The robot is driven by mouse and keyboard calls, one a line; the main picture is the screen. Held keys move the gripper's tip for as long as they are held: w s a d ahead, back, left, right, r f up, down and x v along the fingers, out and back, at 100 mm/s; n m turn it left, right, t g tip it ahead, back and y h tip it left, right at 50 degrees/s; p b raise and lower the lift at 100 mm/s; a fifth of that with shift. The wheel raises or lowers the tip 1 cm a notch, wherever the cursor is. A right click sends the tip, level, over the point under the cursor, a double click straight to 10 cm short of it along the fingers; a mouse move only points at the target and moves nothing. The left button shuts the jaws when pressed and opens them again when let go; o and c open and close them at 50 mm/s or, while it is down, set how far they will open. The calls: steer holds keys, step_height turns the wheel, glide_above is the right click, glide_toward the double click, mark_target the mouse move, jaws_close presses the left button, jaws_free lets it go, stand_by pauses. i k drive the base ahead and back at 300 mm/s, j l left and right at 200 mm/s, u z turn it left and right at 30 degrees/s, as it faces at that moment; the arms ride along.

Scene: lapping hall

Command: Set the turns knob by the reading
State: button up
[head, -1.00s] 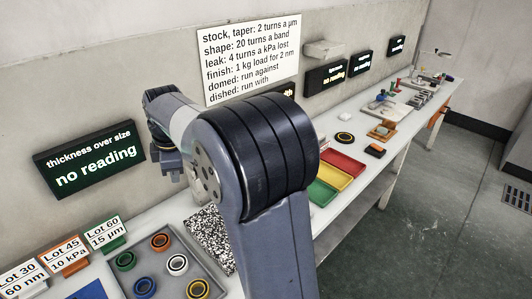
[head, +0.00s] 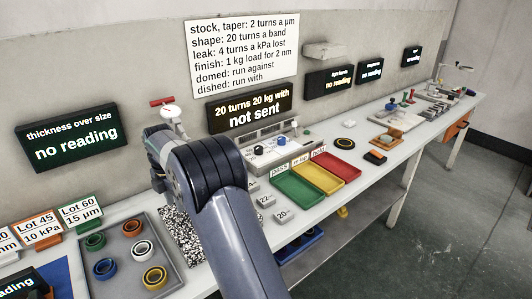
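I cannot tell which knob sets the turns. The display above it (head: 250,108) reads "20 turns 20 kg with" and "not sent". The thickness display (head: 73,142) reads "no reading". The rule sign (head: 243,55) gives 2 turns a µm for stock and taper, and 20 turns a band for shape. My arm stands left of the panel; my gripper's fingers are hidden behind its thick joint.
Green (head: 296,188), red (head: 337,167) and yellow trays lie in front of the panel. A grey tray with several rings (head: 132,244) and lot cards (head: 80,213) are at left. A red-handled fitting (head: 162,102) stands behind my arm. More "no reading" displays (head: 330,78) line the wall.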

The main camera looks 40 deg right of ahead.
mark_target(258, 149)
steer(key=i+l+z, duration=0.1)
steer(key=l, duration=0.2)
steer(key=i+l, duration=0.15)
steer(key=l, duration=0.15)
steer(key=i+l+z, duration=0.15)
steer(key=l, duration=0.2)
steer(key=i+l, duration=0.15)
steer(key=l, duration=0.15)
steer(key=i+l, duration=0.2)
steer(key=l, duration=0.1)
